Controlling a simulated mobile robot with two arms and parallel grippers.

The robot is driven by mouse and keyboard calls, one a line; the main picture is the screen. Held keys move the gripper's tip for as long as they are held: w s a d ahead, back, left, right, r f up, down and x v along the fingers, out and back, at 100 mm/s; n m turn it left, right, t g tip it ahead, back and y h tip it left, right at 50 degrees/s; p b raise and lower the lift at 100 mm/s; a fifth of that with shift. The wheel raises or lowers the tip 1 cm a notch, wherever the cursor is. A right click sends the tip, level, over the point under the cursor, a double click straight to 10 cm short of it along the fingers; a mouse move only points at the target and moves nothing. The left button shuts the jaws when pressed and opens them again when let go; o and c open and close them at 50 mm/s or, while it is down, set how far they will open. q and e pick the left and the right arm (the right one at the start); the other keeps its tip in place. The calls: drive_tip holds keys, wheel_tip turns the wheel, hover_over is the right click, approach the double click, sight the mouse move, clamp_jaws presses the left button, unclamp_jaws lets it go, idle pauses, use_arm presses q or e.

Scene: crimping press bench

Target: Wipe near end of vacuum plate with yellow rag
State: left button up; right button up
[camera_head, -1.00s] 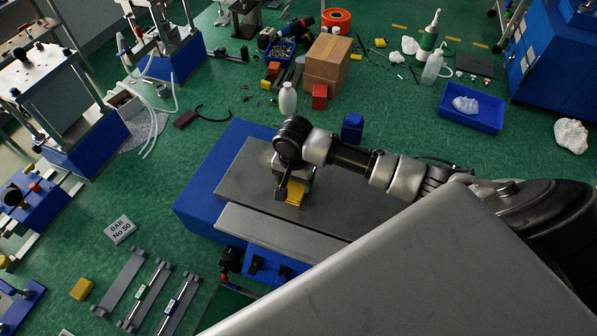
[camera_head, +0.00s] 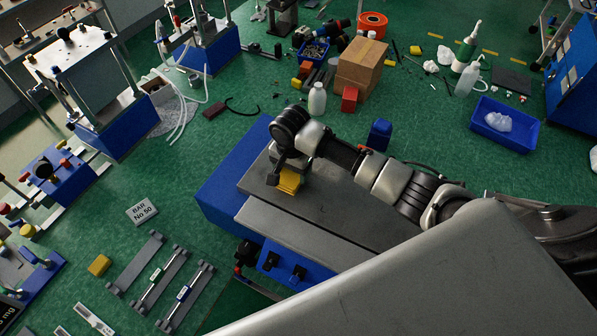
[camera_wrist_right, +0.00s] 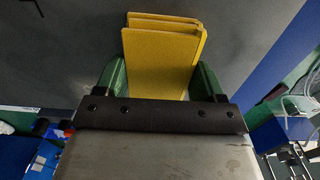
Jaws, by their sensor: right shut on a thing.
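The yellow rag (camera_head: 289,181) is a folded pad at the tip of my right gripper (camera_head: 284,172), over the dark grey vacuum plate (camera_head: 345,203) on a blue base. In the right wrist view, the rag (camera_wrist_right: 163,58) sits between the two green fingers of my right gripper (camera_wrist_right: 160,80), which are shut on it. The dark plate (camera_wrist_right: 60,50) fills the background there. The rag appears at or very close to the plate surface; exact contact is hard to tell. My right arm covers part of the plate's far side. My left gripper is not in view.
A white bottle (camera_head: 317,99) and a blue block (camera_head: 379,135) stand just behind the press base. A lighter grey bar (camera_head: 290,235) runs along the plate's front. A large grey panel (camera_head: 420,285) hides the lower right. Metal bars (camera_head: 160,280) and a yellow block (camera_head: 99,265) lie front left.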

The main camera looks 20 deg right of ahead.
sight(315, 187)
drive_tip(key=shift+w+a+b, duration=0.4)
drive_tip(key=shift+w+a, duration=0.4)
drive_tip(key=shift+w, duration=0.25)
drive_tip(key=shift+s+d+p, duration=0.2)
drive_tip(key=shift+s+p, duration=0.05)
drive_tip(key=shift+p, duration=0.05)
drive_tip(key=shift+s+d+f, duration=0.1)
drive_tip(key=shift+s+d, duration=0.75)
drive_tip(key=shift+s, duration=0.2)
drive_tip(key=shift+s+d, duration=0.9)
drive_tip(key=shift+s, duration=0.3)
drive_tip(key=shift+s+d, duration=0.85)
drive_tip(key=shift+s, duration=0.3)
drive_tip(key=shift+s, duration=0.1)
